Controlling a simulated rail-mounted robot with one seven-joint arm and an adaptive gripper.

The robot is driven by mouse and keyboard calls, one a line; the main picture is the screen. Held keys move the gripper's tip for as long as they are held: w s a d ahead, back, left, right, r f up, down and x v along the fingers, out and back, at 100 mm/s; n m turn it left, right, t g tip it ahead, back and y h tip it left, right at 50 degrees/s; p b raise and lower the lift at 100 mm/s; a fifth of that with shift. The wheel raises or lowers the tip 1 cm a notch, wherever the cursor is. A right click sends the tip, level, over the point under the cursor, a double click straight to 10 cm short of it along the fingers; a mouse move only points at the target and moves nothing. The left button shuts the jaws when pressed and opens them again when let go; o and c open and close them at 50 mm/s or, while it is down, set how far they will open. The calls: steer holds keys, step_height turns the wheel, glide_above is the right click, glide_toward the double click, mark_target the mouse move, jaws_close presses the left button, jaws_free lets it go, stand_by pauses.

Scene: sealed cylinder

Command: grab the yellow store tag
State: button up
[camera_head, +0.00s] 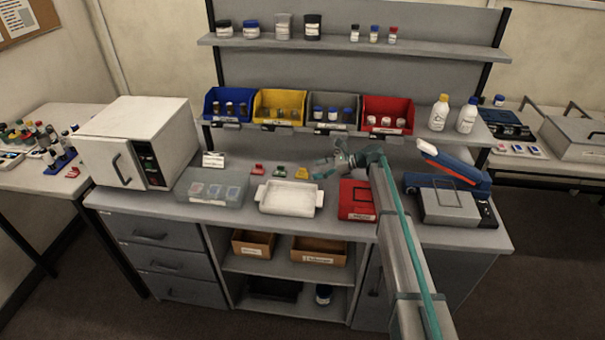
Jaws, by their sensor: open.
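The yellow store tag (302,173) is a small yellow piece on the grey bench top, behind the right end of the white tray. It is the rightmost of a row of small tags; a green tag (279,171) and a red tag (257,169) lie to its left. My gripper (320,168) is open and empty, just to the right of the yellow tag and seemingly a little above the bench. Whether it touches the tag cannot be told. My arm comes in from the lower right.
A white tray (289,211) stands in front of the tags, with a clear box (214,199) to its left. A red case (356,214) lies to the right, under my arm. Coloured bins, including a yellow bin (279,97), line the shelf above. A white oven-like box (136,118) stands left.

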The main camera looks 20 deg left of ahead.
mark_target(299, 174)
steer(key=p+x, duration=0.2)
steer(key=x, duration=0.2)
steer(key=shift+a, duration=0.15)
steer(key=shift+s+a+f, duration=0.1)
steer(key=shift+a+f, duration=0.05)
steer(key=c, duration=0.9)
